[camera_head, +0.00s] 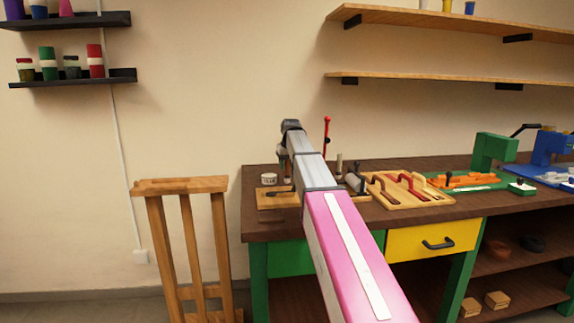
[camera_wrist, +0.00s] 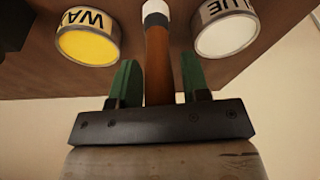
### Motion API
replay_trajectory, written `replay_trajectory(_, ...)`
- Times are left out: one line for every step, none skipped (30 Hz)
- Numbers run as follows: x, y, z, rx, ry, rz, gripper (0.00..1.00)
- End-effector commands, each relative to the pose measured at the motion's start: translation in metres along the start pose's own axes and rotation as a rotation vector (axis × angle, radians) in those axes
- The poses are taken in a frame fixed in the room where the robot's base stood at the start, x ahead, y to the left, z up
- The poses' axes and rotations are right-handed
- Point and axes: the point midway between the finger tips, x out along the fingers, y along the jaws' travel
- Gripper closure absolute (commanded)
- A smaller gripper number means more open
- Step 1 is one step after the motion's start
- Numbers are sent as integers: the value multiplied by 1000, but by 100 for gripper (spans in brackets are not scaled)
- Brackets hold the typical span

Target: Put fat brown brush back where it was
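In the wrist view, the brown brush handle (camera_wrist: 159,65) runs between the two green fingers of my gripper (camera_wrist: 158,75). A white band sits at its far end. The fingers flank the handle closely, with a narrow gap seeming to show on the right. Whether they press on it I cannot tell. In the head view my arm reaches over the left end of the workbench (camera_head: 253,222), and my gripper there is mostly hidden behind the arm.
A yellow-topped wax jar (camera_wrist: 88,42) and a white-topped glue jar (camera_wrist: 226,32) flank the handle. A wooden tool tray (camera_head: 405,199) and green vise (camera_head: 492,152) stand right on the bench. A wooden stand (camera_head: 180,187) is left of it.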

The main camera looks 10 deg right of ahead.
Motion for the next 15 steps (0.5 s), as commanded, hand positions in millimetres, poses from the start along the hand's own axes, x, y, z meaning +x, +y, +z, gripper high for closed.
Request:
replay_trajectory(0,0,0,0,0,0,48)
replay_trajectory(0,0,0,0,0,0,48)
replay_trajectory(0,0,0,0,0,0,48)
replay_trajectory(0,0,0,0,0,0,48)
replay_trajectory(0,0,0,0,0,0,48)
replay_trajectory(0,0,0,0,0,0,48)
replay_trajectory(0,0,0,0,0,0,48)
replay_trajectory(0,0,0,0,0,0,48)
replay_trajectory(-1,0,0,0,0,0,48)
replay_trajectory(-2,0,-1,0,0,0,48)
replay_trajectory(-3,0,-1,0,0,0,48)
replay_trajectory(-6,0,-1,0,1,0,48)
replay_trajectory(-8,0,-1,0,1,0,48)
replay_trajectory(-11,0,-1,0,1,0,48)
replay_trajectory(-17,0,-1,0,0,0,48)
